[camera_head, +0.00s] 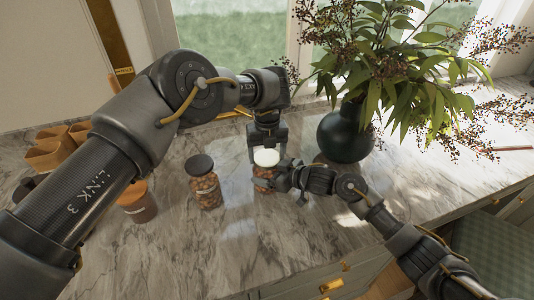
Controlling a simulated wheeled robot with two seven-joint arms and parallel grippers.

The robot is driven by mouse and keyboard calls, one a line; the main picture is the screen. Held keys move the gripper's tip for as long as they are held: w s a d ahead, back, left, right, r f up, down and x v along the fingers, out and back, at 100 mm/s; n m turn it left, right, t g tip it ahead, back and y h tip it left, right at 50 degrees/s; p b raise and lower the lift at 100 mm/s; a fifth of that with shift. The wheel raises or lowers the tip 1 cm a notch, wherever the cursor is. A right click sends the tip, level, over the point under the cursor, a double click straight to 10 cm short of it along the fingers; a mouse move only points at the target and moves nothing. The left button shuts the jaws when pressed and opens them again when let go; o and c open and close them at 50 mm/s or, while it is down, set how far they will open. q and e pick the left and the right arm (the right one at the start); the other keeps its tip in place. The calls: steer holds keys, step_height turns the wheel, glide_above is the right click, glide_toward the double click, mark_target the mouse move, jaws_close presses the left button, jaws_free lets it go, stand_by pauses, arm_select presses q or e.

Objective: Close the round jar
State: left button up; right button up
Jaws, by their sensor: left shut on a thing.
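A round jar (262,180) with brown contents stands on the marble counter near the middle of the head view. A white lid (266,158) is at its mouth; whether it is fully seated cannot be told. My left gripper (267,147) comes down from above and is shut on the white lid. My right gripper (283,180) reaches in from the right at the jar's body. Its fingers overlap the jar's right side, and their grip is partly hidden.
A second jar (204,186) with a dark lid stands to the left. A dark vase (344,134) with leafy branches stands close on the right. Orange-brown containers (137,202) are at the left, partly behind my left arm. The front counter is clear.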

arm_select(q)
steer(key=o, duration=1.1)
steer(key=shift+r, duration=0.15)
steer(key=shift+r, duration=2.15)
steer(key=shift+c, duration=0.6)
step_height(320, 180, up, 2)
steer(key=n, duration=0.4)
steer(key=r+n, duration=0.1)
steer(key=shift+r+n, duration=0.25)
steer(key=shift+n, duration=0.15)
